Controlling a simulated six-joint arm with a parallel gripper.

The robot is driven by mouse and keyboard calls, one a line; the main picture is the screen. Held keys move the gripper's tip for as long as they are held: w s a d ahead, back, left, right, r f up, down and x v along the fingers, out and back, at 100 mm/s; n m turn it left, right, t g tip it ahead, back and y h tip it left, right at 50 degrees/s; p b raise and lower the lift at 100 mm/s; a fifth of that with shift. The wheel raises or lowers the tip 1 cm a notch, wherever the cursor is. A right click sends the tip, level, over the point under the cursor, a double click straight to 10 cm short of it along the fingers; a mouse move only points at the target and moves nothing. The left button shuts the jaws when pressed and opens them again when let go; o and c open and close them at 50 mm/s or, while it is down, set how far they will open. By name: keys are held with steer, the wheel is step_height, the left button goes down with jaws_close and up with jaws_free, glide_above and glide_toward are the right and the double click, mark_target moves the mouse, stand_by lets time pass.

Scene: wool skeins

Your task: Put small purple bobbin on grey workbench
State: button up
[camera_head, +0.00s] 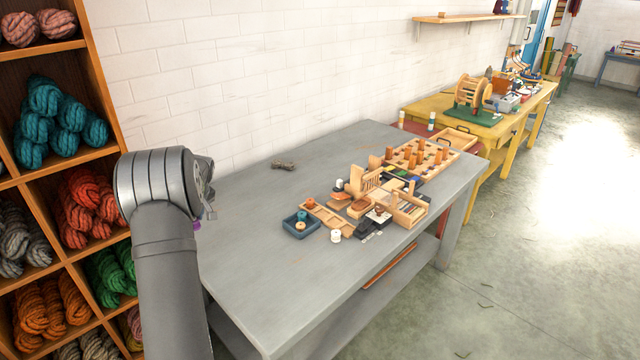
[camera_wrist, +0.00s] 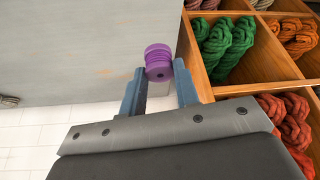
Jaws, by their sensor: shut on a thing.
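The small purple bobbin (camera_wrist: 158,62) is held between the two fingers of my gripper (camera_wrist: 158,85) in the wrist view. In the head view a bit of the purple bobbin (camera_head: 197,225) shows beside my arm; the rest is hidden, and my fingers are mostly hidden there too. The grey workbench (camera_head: 262,215) stands along the wall, and my gripper is at its left end. In the wrist view the bench (camera_wrist: 80,40) fills the upper left, and the bobbin appears close to its edge. I cannot tell the height between them.
Wooden shelves of wool skeins (camera_head: 68,120) stand close at the left. A blue tray (camera_head: 301,224), a white spool (camera_head: 336,236) and wooden parts crowd the bench's right half. A small grey bundle (camera_head: 283,165) lies near the wall. The bench's left and front areas are clear.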

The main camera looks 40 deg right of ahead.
steer(key=s+d+m, duration=0.1)
steer(key=s+d, duration=0.5)
steer(key=d, duration=0.4)
steer(key=s+d+m, duration=0.1)
steer(key=s+d, duration=0.5)
steer(key=d, duration=0.5)
steer(key=s+d+m+h, duration=0.1)
steer(key=s+d, duration=1.5)
steer(key=s, duration=0.3)
glide_toward(321, 229)
steer(key=shift+w+a+f, duration=0.1)
steer(key=shift+w, duration=0.35)
steer(key=shift+w+a+f, duration=0.1)
steer(key=shift+w+a, duration=0.05)
steer(key=shift+w, duration=0.25)
steer(key=shift+f, duration=2)
steer(key=o, duration=0.6)
steer(key=shift+f, duration=0.2)
steer(key=o, duration=0.4)
steer(key=shift+r, duration=0.15)
